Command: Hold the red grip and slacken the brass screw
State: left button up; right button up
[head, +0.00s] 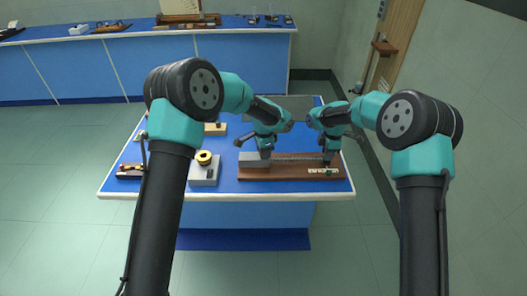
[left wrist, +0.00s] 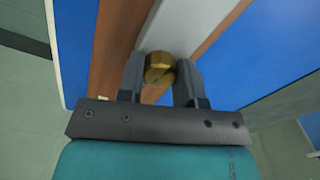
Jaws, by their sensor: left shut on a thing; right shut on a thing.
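The brass screw (left wrist: 159,63) shows in the left wrist view, between the two fingers of my left gripper (left wrist: 160,85), which is shut on it. In the head view my left gripper (head: 265,156) is at the grey block (head: 247,160) on the left part of a brown wooden base (head: 262,174). My right gripper (head: 328,160) is shut at the right end of the same base. Its fingers hide what they hold; no red shows there, but its place fits the red grip.
The base lies on a blue-topped bench (head: 225,190). A second blue bench (head: 120,70) with instruments runs along the back wall.

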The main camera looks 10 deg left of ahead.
pick_arm(q)
jog(key=n, duration=0.9)
dwell(0.4)
jog(key=o, duration=0.9)
notch_tip(320, 180, up, 12)
dwell(0.4)
